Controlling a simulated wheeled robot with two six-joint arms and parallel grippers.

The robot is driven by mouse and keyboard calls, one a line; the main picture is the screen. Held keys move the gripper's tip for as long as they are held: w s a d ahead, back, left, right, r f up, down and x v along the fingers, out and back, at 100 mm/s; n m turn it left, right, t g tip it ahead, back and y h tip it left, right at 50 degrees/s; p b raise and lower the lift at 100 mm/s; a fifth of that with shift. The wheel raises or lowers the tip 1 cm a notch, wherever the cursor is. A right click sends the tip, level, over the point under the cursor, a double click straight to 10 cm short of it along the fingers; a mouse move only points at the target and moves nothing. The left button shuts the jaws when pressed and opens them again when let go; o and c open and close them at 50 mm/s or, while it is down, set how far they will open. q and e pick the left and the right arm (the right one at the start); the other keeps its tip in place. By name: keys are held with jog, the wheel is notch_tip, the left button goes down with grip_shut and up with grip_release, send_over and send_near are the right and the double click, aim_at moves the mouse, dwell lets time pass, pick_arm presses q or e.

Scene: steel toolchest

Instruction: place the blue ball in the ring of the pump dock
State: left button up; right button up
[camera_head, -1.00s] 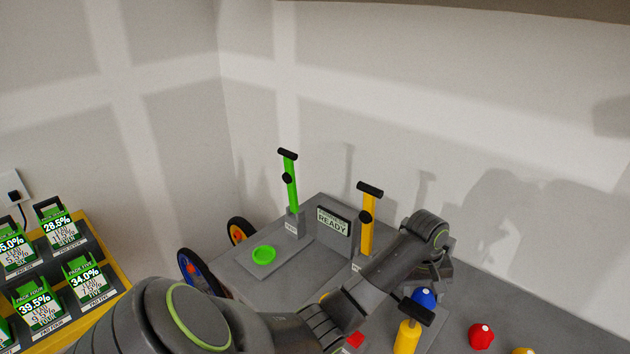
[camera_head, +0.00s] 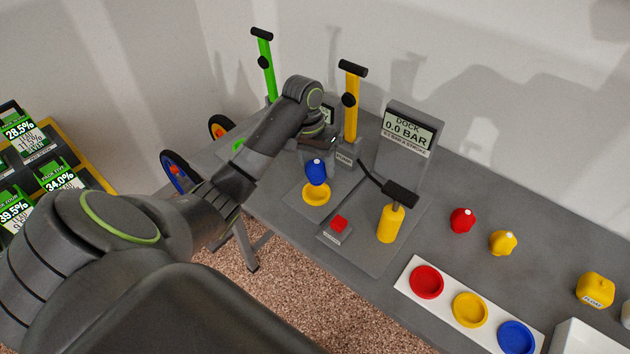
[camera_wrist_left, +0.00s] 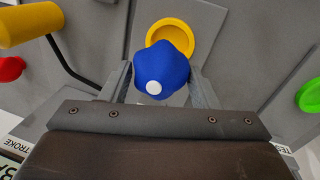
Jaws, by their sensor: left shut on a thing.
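My left gripper (camera_head: 317,158) is shut on the blue ball (camera_head: 317,173), which has a small white cap. In the head view the ball appears just above the yellow ring (camera_head: 316,197) of the pump dock; whether it touches is unclear. In the left wrist view, the ball (camera_wrist_left: 163,66) sits between the fingers and covers the near part of the ring (camera_wrist_left: 185,29). The dock's display (camera_head: 406,137) reads 0.0 BAR. A yellow hand pump (camera_head: 391,224) with a black handle and a red button (camera_head: 339,223) are on the dock plate. My right gripper is out of view.
A red ball (camera_head: 462,220) and a yellow ball (camera_head: 503,242) lie to the right. A white tray (camera_head: 411,273) with red, yellow and blue rings is at the front edge. An orange pump (camera_head: 353,110) and a green pump (camera_head: 265,68) stand behind.

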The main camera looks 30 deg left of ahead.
aim_at(316, 179)
pick_arm(q)
notch_tip(316, 179, down, 5)
jog(key=shift+f, duration=0.25)
jog(key=o, duration=1.1)
jog(key=shift+f, duration=0.15)
jog(key=shift+c, duration=0.2)
jog(key=r, duration=0.4)
jog(key=a+r, duration=0.1)
jog(key=r, duration=0.1)
jog(key=shift+a+r, duration=0.1)
jog(key=shift+r, duration=0.3)
jog(key=r, duration=0.1)
jog(key=r+p, duration=0.2)
jog(key=shift+a+r, duration=0.25)
jog(key=shift+r, duration=0.1)
jog(key=shift+a+r+p, duration=0.15)
jog(key=shift+r+p, duration=0.7)
jog(key=shift+r, duration=0.05)
jog(key=shift+f, duration=0.1)
